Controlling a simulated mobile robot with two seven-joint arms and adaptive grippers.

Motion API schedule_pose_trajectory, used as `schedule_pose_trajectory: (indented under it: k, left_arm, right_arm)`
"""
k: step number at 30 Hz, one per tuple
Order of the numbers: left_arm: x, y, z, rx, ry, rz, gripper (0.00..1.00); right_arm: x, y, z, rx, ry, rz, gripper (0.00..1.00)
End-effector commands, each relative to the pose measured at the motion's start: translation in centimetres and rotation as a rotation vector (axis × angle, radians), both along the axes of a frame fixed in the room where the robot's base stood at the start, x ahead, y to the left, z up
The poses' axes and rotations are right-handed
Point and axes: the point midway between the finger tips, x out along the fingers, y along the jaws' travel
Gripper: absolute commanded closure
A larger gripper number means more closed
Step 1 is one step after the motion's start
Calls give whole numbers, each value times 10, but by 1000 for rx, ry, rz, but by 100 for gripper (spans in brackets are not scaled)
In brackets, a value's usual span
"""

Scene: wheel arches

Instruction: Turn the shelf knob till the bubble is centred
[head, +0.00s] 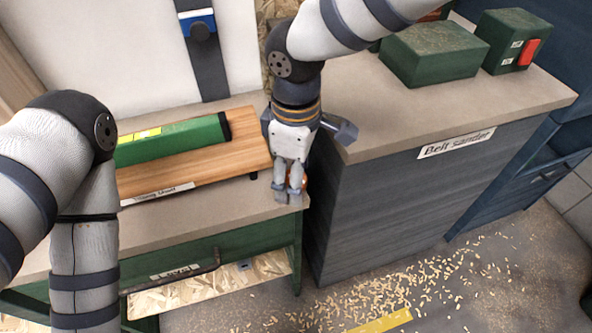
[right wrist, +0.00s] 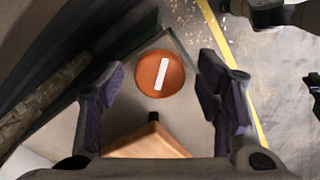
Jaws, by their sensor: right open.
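A round orange knob (right wrist: 150,82) with a white bar mark sits near the table corner in the right wrist view. The mark leans slightly right of upright. My right gripper (head: 288,196) is open, its fingers on either side of the knob with gaps visible; in the head view it mostly hides the knob. A wooden shelf (head: 245,155) lies on the bench, and its corner shows in the right wrist view (right wrist: 150,140). A green spirit level (head: 185,138) with a yellow vial (head: 140,135) rests on it. The bubble is too small to place. My left gripper is out of view.
A grey cabinet labelled belt sander (head: 455,143) stands right of the bench, with green boxes (head: 435,55) on top. A bent metal handle (head: 170,272) juts from the bench front. Wood chips (head: 400,290) cover the floor.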

Motion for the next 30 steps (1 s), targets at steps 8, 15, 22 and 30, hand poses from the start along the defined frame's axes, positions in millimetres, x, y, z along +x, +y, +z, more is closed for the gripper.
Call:
schedule_pose_trajectory:
  k: [8,15,22,30]
  left_arm:
    - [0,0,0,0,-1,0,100]
    - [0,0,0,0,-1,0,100]
    - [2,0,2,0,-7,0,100]
    - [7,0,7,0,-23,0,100]
  right_arm:
    - [0,0,1,0,-1,-1,66]
    - [0,0,1,0,0,0,89]
    - [0,0,2,0,-1,50,89]
    - [1,0,2,0,-1,234,89]
